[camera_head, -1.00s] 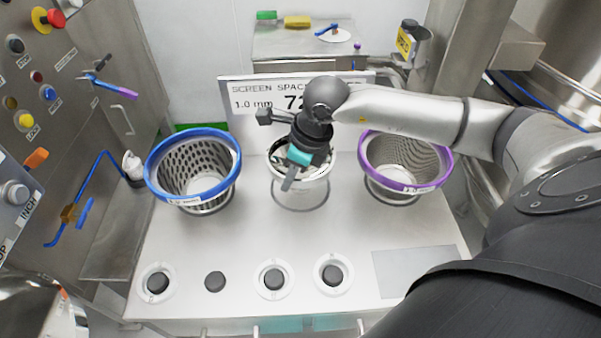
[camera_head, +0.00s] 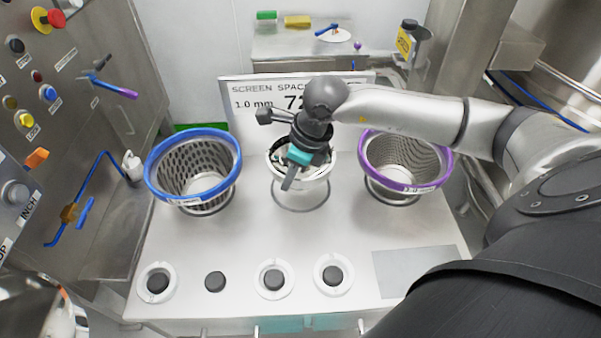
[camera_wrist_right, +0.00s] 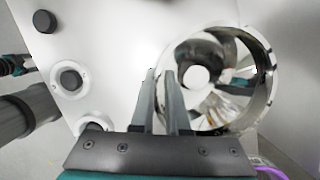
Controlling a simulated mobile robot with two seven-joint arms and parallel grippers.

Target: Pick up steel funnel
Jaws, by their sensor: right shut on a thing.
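The steel funnel shows as a round pale rim (camera_head: 323,172) in the middle of the bench, over a thin wire ring. In the right wrist view its wide mouth and shiny inside (camera_wrist_right: 262,60) show. My right gripper (camera_head: 288,180) points down at the funnel's left side. In the right wrist view its two fingers (camera_wrist_right: 162,88) are close together over the near rim, shut on the funnel. The gripped part of the rim is hidden by the fingers. A dark and teal part at the left edge of the wrist view may be my left gripper (camera_wrist_right: 14,65); its jaws are unclear.
A blue-rimmed screen basket (camera_head: 151,178) stands to the left and a purple-rimmed one (camera_head: 447,172) to the right, both close by. A sign (camera_head: 245,105) stands behind. Several dark knobs (camera_head: 274,279) line the front; the bench between is clear.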

